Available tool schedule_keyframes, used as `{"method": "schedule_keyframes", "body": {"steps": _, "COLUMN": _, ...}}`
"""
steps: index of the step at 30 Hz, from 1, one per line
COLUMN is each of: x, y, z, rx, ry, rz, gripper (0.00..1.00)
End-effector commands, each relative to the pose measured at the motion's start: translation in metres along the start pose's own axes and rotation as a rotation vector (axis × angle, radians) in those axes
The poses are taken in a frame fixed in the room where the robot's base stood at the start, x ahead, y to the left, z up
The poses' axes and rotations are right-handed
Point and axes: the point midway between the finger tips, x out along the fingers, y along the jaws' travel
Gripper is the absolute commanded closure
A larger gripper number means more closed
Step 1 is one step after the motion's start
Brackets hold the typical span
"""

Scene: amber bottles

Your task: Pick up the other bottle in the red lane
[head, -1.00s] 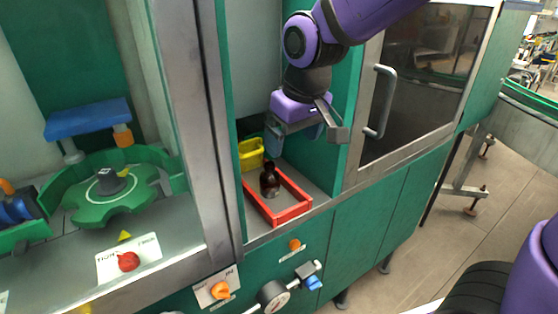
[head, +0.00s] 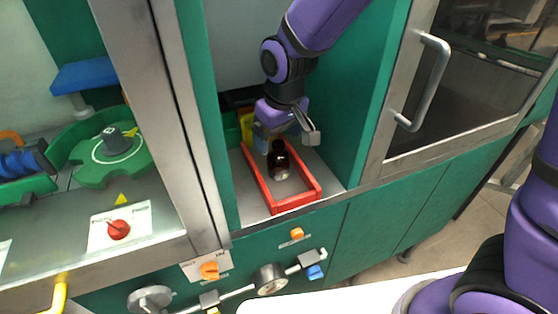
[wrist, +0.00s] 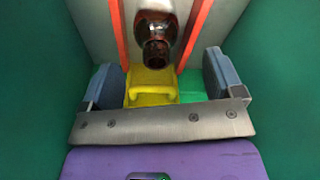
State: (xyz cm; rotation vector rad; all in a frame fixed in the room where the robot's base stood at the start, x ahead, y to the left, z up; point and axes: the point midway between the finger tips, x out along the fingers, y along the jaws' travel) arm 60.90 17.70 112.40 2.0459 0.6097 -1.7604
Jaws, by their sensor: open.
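An amber bottle (head: 279,160) with a dark cap stands upright inside the red lane (head: 291,204), a red-railed frame on the grey floor of the machine bay. My gripper (head: 284,133) is just behind and above the bottle, open and empty. In the wrist view the bottle (wrist: 156,36) shows at the top between the red rails, ahead of the gap between my two blue-grey fingers (wrist: 158,82). The fingers are apart from it. I see only one bottle in the red lane; part of the lane's back is hidden by my gripper.
A yellow block (wrist: 152,86) lies at the back of the lane, with a green piece (wrist: 192,84) beside it. Green bay walls (head: 365,100) close in on the right, and a metal post (head: 165,110) stands on the left.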

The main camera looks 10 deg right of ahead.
Motion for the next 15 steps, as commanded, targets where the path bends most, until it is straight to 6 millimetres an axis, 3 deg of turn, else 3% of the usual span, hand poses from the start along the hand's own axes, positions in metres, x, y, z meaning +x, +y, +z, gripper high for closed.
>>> {"method": "schedule_keyframes", "body": {"steps": 15, "x": 0.052, "y": 0.004, "z": 0.002, "rx": 0.0, "ry": -0.002, "rz": 0.0, "gripper": 0.13}}
